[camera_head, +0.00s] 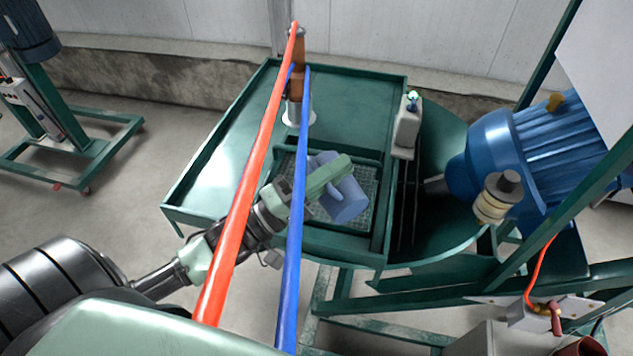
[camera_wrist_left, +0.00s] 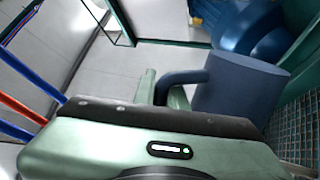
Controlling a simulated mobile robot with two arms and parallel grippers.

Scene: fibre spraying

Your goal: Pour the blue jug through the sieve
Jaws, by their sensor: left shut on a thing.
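The blue jug (camera_head: 345,203) is over the sieve (camera_head: 368,178), a mesh set in a green frame on the green table. My left gripper (camera_head: 328,178) is shut on the blue jug, at its handle side. In the left wrist view the jug (camera_wrist_left: 238,92) and its curved handle (camera_wrist_left: 178,80) show beyond the gripper body, and the sieve's mesh (camera_wrist_left: 294,130) is at the right edge. The jug's contents are hidden, and I cannot tell how far it is tilted. My right gripper is not in view.
The green table (camera_head: 235,150) has bare room left of the sieve. A blue motor (camera_head: 540,150) is farther right. A red tube (camera_head: 250,170) and a blue tube (camera_head: 298,200) cross the head view.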

